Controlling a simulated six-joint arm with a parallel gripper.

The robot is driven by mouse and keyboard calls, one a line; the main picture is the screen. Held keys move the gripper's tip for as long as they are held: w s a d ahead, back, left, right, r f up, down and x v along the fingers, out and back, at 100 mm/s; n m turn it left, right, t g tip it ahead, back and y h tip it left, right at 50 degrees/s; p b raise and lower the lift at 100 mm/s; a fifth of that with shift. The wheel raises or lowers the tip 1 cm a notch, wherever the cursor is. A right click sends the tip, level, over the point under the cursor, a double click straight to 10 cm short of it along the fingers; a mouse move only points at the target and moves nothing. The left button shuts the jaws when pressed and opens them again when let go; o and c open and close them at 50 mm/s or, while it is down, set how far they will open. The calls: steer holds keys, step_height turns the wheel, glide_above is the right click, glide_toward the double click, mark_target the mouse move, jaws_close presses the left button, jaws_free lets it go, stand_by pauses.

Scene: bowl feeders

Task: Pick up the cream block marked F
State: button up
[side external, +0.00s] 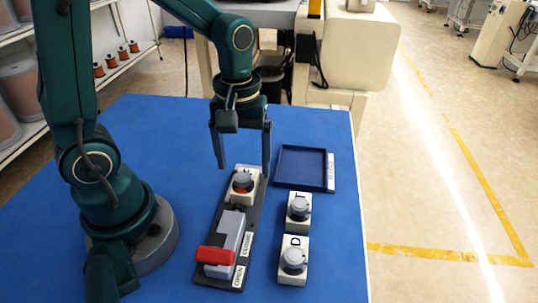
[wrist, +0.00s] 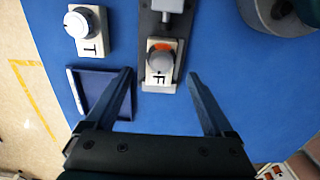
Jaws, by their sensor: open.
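The cream block marked F (wrist: 158,79) has a round grey knob with orange beside it. It sits on one end of a dark fixture board (wrist: 148,25); in the side view the block (side external: 238,198) is at the board's far end. My gripper (wrist: 159,75) is open and empty, its fingers on either side of the block in the wrist view with space on both sides. In the side view my gripper (side external: 243,168) is above the block, pointing down. A grey clamp with a red handle (side external: 214,256) is on the board's near part, the handle by the OPEN label.
Cream blocks marked T (side external: 298,222) and D (side external: 291,275), with grey knobs, stand right of the board. A shallow dark blue tray (side external: 303,187) with a white label lies behind them. The blue table is clear at its right edge.

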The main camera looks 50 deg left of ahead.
mark_target(244, 172)
steer(key=shift+f, duration=2.35)
jaws_close()
